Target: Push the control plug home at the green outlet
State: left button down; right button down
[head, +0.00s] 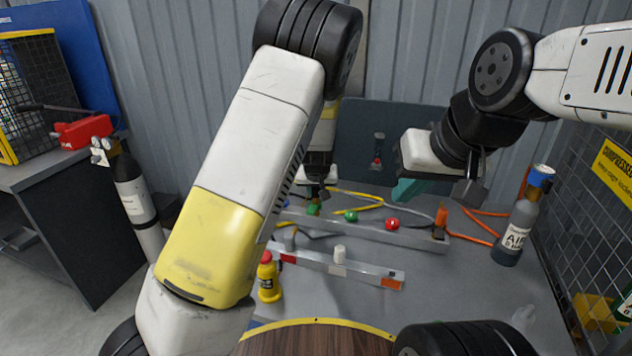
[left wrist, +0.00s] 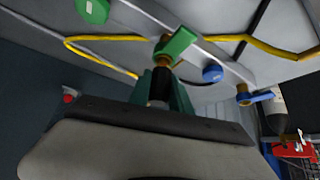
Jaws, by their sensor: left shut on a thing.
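My left gripper (head: 318,192) is low over the rail at the middle of the bench. In the left wrist view its teal fingers (left wrist: 160,92) are shut on a dark cylinder, the control plug (left wrist: 159,86). The plug's far end points at the brass fitting of the green outlet, which has a green lever (left wrist: 178,46). They overlap in this view, so I cannot tell whether they touch or how deep the plug sits. The green outlet (head: 313,209) shows just below the left gripper in the head view. My right gripper (head: 432,190) hangs above the bench at right, its jaw gap unclear.
A rail (head: 420,236) carries a green knob (head: 351,216) and a red knob (head: 392,224). A nearer rail (head: 350,269) lies in front. A yellow bottle (head: 268,280) stands front left and an air bottle (head: 514,235) at right. Yellow and orange hoses lie behind.

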pick_arm(q)
jog(key=shift+f, duration=0.85)
dwell(0.9)
jog(key=c, duration=1.1)
grip_release()
jog(key=shift+r, duration=0.1)
jog(key=v, duration=0.7)
jog(key=shift+s+r, duration=0.25)
jog(key=shift+r, duration=0.05)
jog(key=s+a+r, duration=0.4)
jog(key=s+r, duration=0.2)
jog(key=s, duration=0.4)
jog(key=s+a+r+h, duration=0.1)
jog(key=s+a+r, duration=0.4)
jog(key=s, duration=0.6)
jog(key=s+a+r+h, duration=0.1)
jog(key=s+a+r, duration=0.4)
jog(key=s, duration=0.5)
notch_tip(320, 180, up, 3)
jog(key=shift+a+f+m+g, duration=0.15)
jog(key=shift+f+m+g, duration=0.05)
jog(key=shift+m+g, duration=0.2)
